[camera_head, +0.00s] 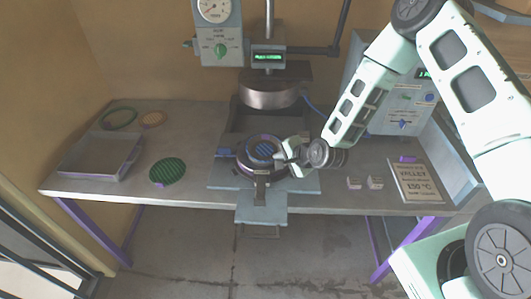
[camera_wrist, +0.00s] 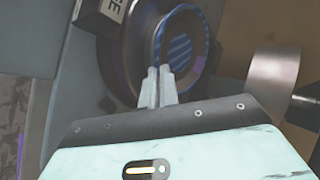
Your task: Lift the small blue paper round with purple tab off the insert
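The small blue striped paper round (camera_head: 263,149) is at the dark round insert (camera_head: 244,160) in the middle of the press. In the wrist view the blue round (camera_wrist: 181,48) shows beyond my fingertips, looking narrow and tilted against the dark insert (camera_wrist: 126,55). A small purplish patch at its lower right may be the tab. My gripper (camera_head: 279,156) reaches in from the right. In the wrist view its fingers (camera_wrist: 158,72) are close together at the round's near edge and appear to pinch it. I cannot tell how far the round stands off the insert.
The press head (camera_head: 269,94) hangs above and behind the insert. A green striped round (camera_head: 167,172) and a grey tray (camera_head: 82,165) lie on the left.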

